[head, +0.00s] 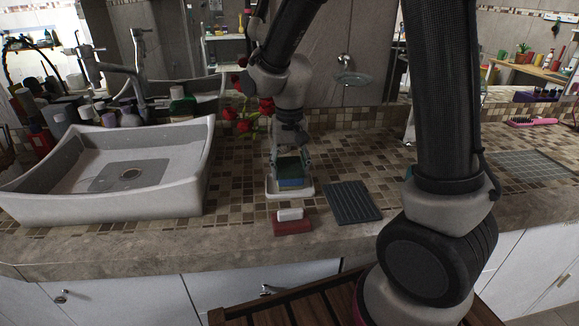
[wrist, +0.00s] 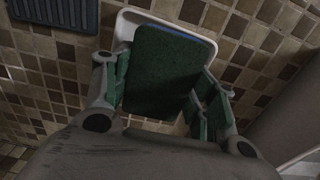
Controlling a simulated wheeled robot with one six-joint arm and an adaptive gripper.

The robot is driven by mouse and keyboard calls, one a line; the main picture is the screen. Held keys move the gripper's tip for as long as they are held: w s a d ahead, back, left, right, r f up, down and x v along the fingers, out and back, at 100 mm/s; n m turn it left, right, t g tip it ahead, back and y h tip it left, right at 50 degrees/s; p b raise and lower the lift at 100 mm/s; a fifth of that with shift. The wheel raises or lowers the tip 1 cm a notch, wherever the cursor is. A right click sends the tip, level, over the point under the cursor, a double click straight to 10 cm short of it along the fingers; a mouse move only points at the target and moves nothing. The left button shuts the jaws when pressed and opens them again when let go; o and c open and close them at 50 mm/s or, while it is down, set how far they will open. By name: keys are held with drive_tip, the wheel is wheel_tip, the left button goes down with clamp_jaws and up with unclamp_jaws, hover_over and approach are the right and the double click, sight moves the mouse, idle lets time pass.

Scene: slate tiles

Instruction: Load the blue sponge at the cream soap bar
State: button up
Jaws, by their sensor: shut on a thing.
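The blue sponge (head: 291,183) has a dark green top, which fills the middle of the wrist view (wrist: 163,70). My gripper (head: 291,163) is shut on it from above, with one finger on each side in the wrist view (wrist: 162,98). The sponge is within the outline of a white tray (head: 305,191), whose rim also shows behind it in the wrist view (wrist: 205,40). I cannot tell whether it touches the tray floor. A small pale bar (head: 290,214), probably the cream soap bar, lies on a red block (head: 292,227) in front of the tray.
A dark ribbed mat (head: 352,202) lies right of the tray. A large grey basin (head: 150,200) with a tap stands at left, with bottles (head: 105,115) behind it. Red flowers (head: 243,126) stand behind my gripper. A grid mat (head: 540,168) lies far right; tiled counter between is clear.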

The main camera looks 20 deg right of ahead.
sight(289, 166)
drive_tip(key=shift+f, duration=0.6)
idle(1.3)
drive_tip(key=shift+r, duration=3.55)
